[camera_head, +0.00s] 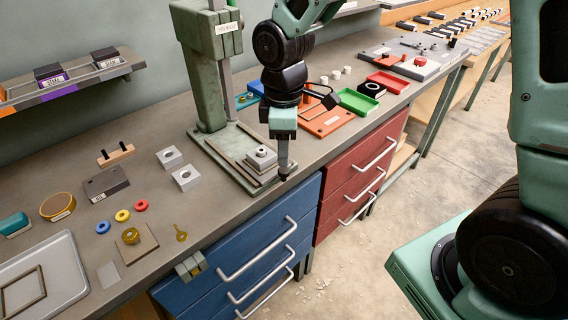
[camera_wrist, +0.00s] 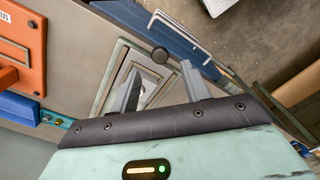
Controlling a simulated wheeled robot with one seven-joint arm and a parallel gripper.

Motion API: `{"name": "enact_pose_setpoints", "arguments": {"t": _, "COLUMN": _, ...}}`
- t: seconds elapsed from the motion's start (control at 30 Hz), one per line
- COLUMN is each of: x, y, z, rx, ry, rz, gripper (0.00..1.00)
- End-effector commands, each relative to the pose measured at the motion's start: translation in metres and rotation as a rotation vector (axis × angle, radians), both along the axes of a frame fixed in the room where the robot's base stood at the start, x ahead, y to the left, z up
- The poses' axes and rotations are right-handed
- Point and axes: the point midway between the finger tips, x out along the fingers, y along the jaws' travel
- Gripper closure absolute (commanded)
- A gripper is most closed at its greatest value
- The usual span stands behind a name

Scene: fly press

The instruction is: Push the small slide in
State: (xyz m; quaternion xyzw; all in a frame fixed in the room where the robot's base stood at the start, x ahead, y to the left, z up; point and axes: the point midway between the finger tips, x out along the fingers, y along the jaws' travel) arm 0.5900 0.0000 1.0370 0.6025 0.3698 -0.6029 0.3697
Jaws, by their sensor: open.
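The green fly press (camera_head: 205,62) stands at the back of the bench, its flat base reaching towards the front edge. The small slide (camera_head: 262,174) lies on that base, with a grey block (camera_head: 261,157) with a round centre on top. In the wrist view the slide (camera_wrist: 140,72) shows as a pale stepped plate, with a dark round knob (camera_wrist: 160,55) at its bench-edge end. My gripper (camera_head: 285,172) points down by the slide's front end. In the wrist view its open fingers (camera_wrist: 161,68) stand either side of the knob; I cannot tell whether they touch it.
Blue drawers (camera_head: 245,250) and red drawers (camera_head: 360,165) with bar handles lie below the bench edge. Grey blocks (camera_head: 186,178) and small coloured rings (camera_head: 122,215) lie left of the press. An orange plate (camera_head: 325,122) and a green tray (camera_head: 357,101) lie right of it.

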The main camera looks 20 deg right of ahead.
Motion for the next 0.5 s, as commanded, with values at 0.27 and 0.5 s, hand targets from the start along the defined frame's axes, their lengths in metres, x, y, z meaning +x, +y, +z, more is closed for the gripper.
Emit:
{"name": "enact_pose_setpoints", "arguments": {"t": 0.27, "x": -0.001, "y": 0.000, "z": -0.046, "rx": 0.000, "ry": 0.004, "rz": 0.000, "gripper": 0.53}}
{"name": "enact_pose_setpoints", "arguments": {"t": 0.5, "x": 0.000, "y": 0.000, "z": -0.059, "rx": 0.000, "ry": 0.001, "rz": -0.001, "gripper": 0.53}}
